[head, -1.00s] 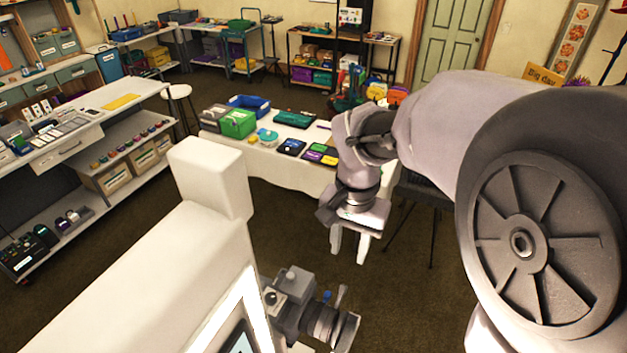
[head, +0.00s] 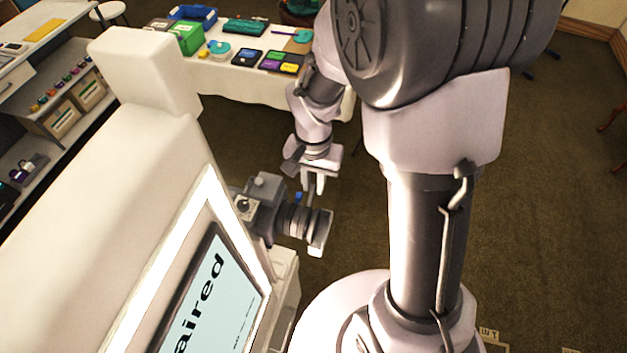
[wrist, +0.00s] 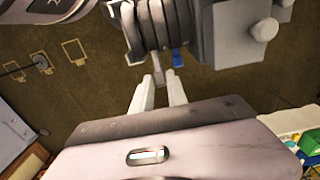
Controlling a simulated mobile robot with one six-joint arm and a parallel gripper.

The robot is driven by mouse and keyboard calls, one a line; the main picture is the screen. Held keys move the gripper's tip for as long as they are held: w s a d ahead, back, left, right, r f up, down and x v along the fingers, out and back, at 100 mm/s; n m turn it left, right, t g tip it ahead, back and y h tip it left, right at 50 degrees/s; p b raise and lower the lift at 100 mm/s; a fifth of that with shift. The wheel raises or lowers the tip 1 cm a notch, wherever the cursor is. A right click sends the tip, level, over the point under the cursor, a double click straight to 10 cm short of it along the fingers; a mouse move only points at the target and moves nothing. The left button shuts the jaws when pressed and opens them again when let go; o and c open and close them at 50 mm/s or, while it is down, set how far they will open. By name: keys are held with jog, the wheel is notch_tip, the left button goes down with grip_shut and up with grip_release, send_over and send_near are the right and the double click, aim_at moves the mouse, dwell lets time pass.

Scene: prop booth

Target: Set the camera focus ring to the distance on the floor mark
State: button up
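The camera (head: 262,207) is grey and juts from the side of a white housing, with its ringed lens (head: 299,222) pointing right. The lens rings (wrist: 158,22) fill the top middle of the wrist view. A pale lever (wrist: 156,68) and a blue lever (wrist: 177,59) stick out from the lens. My gripper (head: 315,186) is just above the lens. In the wrist view my gripper (wrist: 160,76) is open, its fingers apart with the pale lever's end at or between their tips. Contact cannot be told. A floor mark with small lettering (head: 489,335) is at the bottom right; its text is unreadable.
The white housing with a lit screen (head: 212,292) fills the lower left. A table with cases (head: 225,72) stands behind. Carpet (head: 550,200) to the right is open. Tan square outlines (wrist: 75,51) mark the floor in the wrist view.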

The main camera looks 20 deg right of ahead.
grip_shut()
dwell(1.1)
jog(key=shift+w, duration=0.1)
jog(key=shift+w+d+f+g+y+p, duration=0.25)
jog(key=shift+f+g+y+p, duration=0.15)
jog(key=shift+g+p, duration=0.25)
notch_tip(320, 180, down, 6)
jog(key=w+d+g+y+p, duration=0.1)
jog(key=g+y+p, duration=0.1)
jog(key=g+y, duration=0.2)
jog(key=shift+w+g, duration=0.2)
jog(key=shift+g, duration=0.65)
